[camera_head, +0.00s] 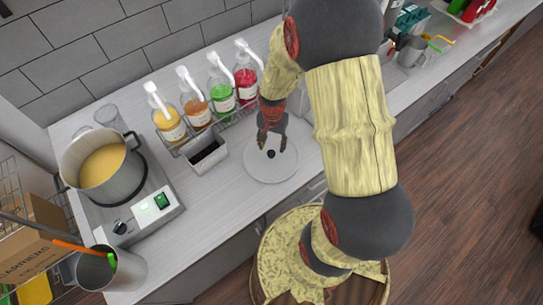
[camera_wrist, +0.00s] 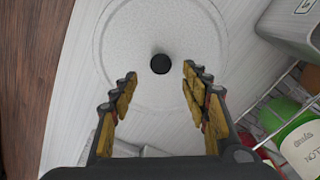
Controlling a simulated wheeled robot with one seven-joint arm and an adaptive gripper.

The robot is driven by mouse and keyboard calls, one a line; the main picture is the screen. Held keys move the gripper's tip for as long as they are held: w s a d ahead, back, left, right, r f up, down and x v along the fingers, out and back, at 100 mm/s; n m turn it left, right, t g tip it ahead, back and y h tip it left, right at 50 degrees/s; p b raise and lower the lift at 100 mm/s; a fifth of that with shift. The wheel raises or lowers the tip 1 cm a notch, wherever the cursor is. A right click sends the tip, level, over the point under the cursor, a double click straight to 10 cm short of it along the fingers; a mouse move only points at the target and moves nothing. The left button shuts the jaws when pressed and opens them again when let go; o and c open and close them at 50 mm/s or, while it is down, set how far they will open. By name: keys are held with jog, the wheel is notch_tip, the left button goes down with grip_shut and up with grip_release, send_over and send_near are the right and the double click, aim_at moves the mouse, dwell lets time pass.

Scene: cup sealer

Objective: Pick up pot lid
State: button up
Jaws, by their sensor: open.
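The pot lid (camera_head: 259,168) is a pale, translucent round disc with a small black knob (camera_head: 271,154), lying flat on the white counter. In the wrist view the lid (camera_wrist: 125,35) fills the upper middle, and its black knob (camera_wrist: 160,64) shows just beyond and between the fingertips. My gripper (camera_head: 271,147) is above the lid, pointing down, with its fingers apart on either side of the knob. In the wrist view my gripper (camera_wrist: 158,77) is open and empty. I cannot tell the exact height of the fingertips over the lid.
A metal bin (camera_head: 207,155) and a rack of syrup pump bottles (camera_head: 222,97) stand left of and behind the lid. A pot (camera_head: 104,165) of yellow liquid sits on a hot plate (camera_head: 157,202) at left. The counter (camera_head: 217,205) in front of the lid is clear.

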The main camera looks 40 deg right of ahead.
aim_at(271, 153)
jog(key=f, duration=0.3)
jog(key=shift+s+a+f, duration=0.1)
jog(key=shift+a+f, duration=0.2)
jog(key=shift+f, duration=0.45)
jog(key=shift+c, duration=0.5)
grip_shut()
